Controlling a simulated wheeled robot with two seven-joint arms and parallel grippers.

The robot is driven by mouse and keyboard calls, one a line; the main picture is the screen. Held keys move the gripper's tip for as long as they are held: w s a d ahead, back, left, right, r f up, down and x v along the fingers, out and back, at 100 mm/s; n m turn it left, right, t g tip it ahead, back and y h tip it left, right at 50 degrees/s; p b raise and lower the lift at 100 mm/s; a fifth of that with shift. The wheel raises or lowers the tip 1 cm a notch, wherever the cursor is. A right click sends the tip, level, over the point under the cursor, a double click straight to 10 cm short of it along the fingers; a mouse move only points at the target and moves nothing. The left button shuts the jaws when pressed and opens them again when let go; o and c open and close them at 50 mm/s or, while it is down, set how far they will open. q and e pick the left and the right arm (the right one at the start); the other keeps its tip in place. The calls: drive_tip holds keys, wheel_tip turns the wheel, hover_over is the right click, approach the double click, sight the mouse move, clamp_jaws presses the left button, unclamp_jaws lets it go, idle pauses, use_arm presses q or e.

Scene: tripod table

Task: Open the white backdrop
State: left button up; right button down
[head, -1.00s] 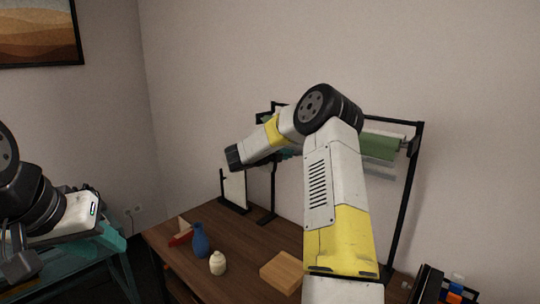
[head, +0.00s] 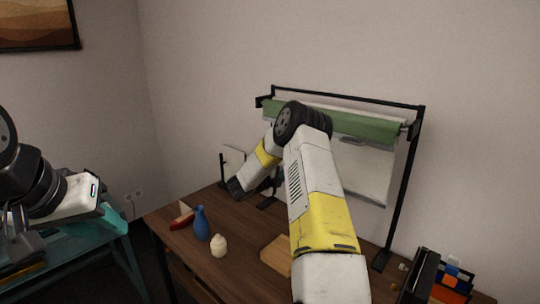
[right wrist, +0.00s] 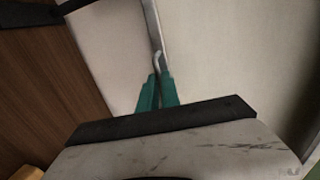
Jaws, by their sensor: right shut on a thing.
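The white backdrop (head: 361,172) hangs from the black stand (head: 350,98) on the wooden table, below a green roll (head: 350,124). Its lower edge shows to the right of my right arm; my arm hides much of its left part. In the right wrist view the pale sheet (right wrist: 235,50) fills the right side. There my right gripper (right wrist: 157,82) has its teal fingers closed at a thin grey bar with a hook (right wrist: 154,35) along the sheet's edge. In the head view this gripper is mostly hidden behind my arm.
On the wooden table (head: 185,250) are a blue vase (head: 201,224), a cream jar (head: 219,245), a red object (head: 180,218) and a wooden block (head: 276,254). A black organizer (head: 424,273) stands at the right. A teal-framed table (head: 70,258) is at the left.

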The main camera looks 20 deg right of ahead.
wheel_tip(320, 180, down, 19)
drive_tip(key=shift+a, duration=0.1)
drive_tip(key=c, duration=1.6)
unclamp_jaws()
drive_tip(key=shift+r, duration=0.1)
drive_tip(key=v, duration=0.7)
drive_tip(key=shift+s+a+r, duration=0.1)
drive_tip(key=shift+s+a, duration=0.1)
drive_tip(key=shift+a, duration=0.1)
